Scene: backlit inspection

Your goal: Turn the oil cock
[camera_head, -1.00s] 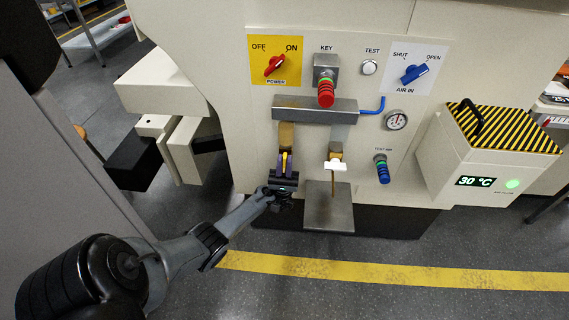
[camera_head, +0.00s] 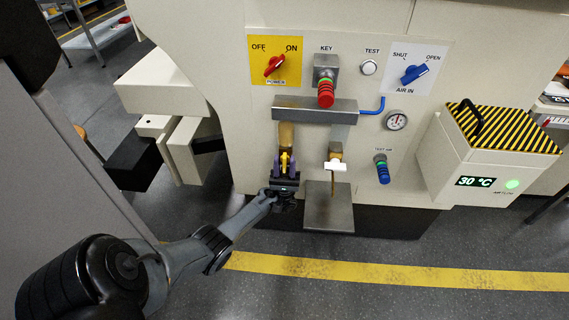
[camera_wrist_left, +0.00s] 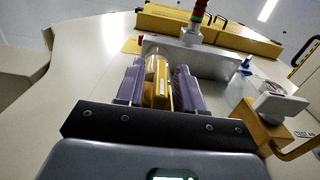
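A yellow cock part (camera_head: 285,161) sits under an amber cup (camera_head: 286,135) at the lower left of the machine front. My left gripper (camera_head: 285,166) has its purple fingers on either side of it. In the left wrist view the yellow part (camera_wrist_left: 159,92) lies between the two fingers (camera_wrist_left: 157,84), which stand apart; firm contact is not visible. To its right is a brass cock with a white handle (camera_head: 335,166) and a thin spout pointing down. That white handle also shows in the left wrist view (camera_wrist_left: 281,106). My right gripper is not in view.
A metal tray (camera_head: 329,212) lies below the spout. A grey bar (camera_head: 314,110) runs above both cocks. A striped-top box (camera_head: 490,155) juts out at right.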

